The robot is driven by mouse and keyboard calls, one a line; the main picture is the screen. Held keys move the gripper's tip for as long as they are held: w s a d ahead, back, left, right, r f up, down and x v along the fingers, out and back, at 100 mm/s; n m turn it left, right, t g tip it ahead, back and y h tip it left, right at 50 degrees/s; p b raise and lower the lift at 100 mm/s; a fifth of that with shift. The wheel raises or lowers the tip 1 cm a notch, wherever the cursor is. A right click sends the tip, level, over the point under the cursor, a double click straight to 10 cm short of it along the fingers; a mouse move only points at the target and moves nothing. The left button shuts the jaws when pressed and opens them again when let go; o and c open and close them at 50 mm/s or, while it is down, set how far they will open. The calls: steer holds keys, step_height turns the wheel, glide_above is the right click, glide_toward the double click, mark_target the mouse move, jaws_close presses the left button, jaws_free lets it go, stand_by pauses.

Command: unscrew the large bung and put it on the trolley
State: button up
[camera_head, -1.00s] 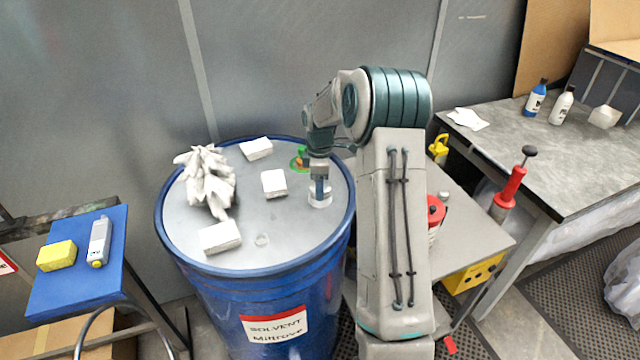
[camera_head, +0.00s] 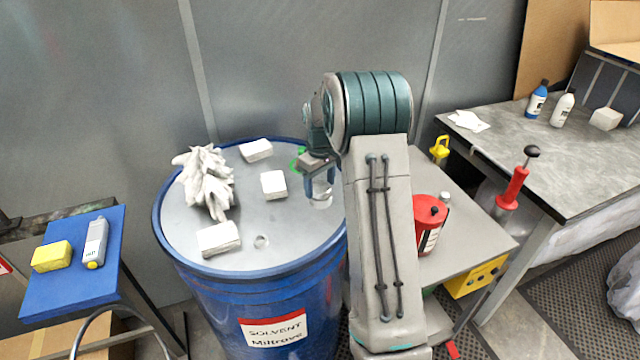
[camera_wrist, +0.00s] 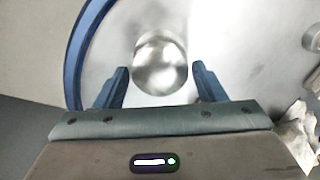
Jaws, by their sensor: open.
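The large bung (camera_head: 321,201) is a round, shiny metal piece at the right side of the grey lid of the blue drum (camera_head: 262,289). It shows in the wrist view (camera_wrist: 160,62) as a bright disc at upper middle. My gripper (camera_head: 320,188) is open just above it. In the wrist view my two blue fingers (camera_wrist: 160,72) stand either side of the bung's near part, with a small gap at each side. Whether the bung still sits in its thread is not clear. The trolley (camera_head: 469,233) is the grey-topped stand right of the drum, partly hidden by my arm.
The lid carries a crumpled white rag (camera_head: 205,182), several pale blocks, a small ring (camera_head: 261,241) and a green item (camera_head: 298,160). A red can (camera_head: 430,222) stands on the trolley, whose front part is clear. A grey workbench (camera_head: 540,165) stands at right.

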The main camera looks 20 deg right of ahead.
mark_target(320, 187)
steer(key=m, duration=0.9)
steer(key=c, duration=0.6)
steer(key=shift+n+b, duration=0.3)
steer(key=shift+n, duration=0.2)
steer(key=shift+c, duration=0.2)
steer(key=shift+r, duration=0.15)
steer(key=shift+r+p, duration=1.35)
steer(key=shift+r, duration=0.65)
